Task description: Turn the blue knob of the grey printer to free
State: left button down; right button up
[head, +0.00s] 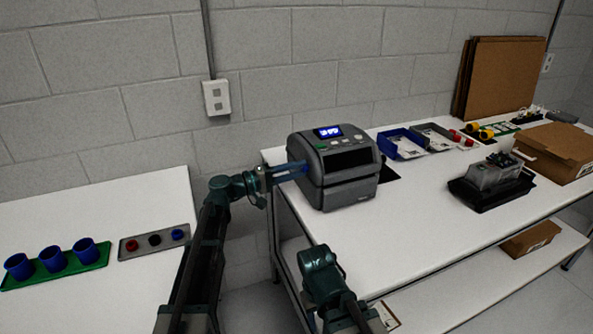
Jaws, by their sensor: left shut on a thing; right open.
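The grey printer (335,166) stands at the left end of the white table, its small blue-lit screen (328,132) on top. My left gripper (290,172) reaches in from the left at the printer's left side. It is shut on the blue knob, which is mostly hidden between the fingers; a bit of blue shows there. The knob's setting cannot be read. My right gripper (318,258) is low in front of the table's left edge, apart from the printer. Its fingers are hard to make out at this size.
Blue and grey bins (401,143) stand right of the printer. A black tray (490,193) with a clear device and a cardboard box (556,152) are farther right. A left table (90,215) holds blue cups. A gap separates the tables.

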dwell(0.4)
pick_arm(q)
jog(key=c, duration=0.6)
grip_release()
jog(key=v, duration=1.3)
jog(key=shift+s+a+b, duration=0.25)
jog(key=shift+a+b, duration=0.1)
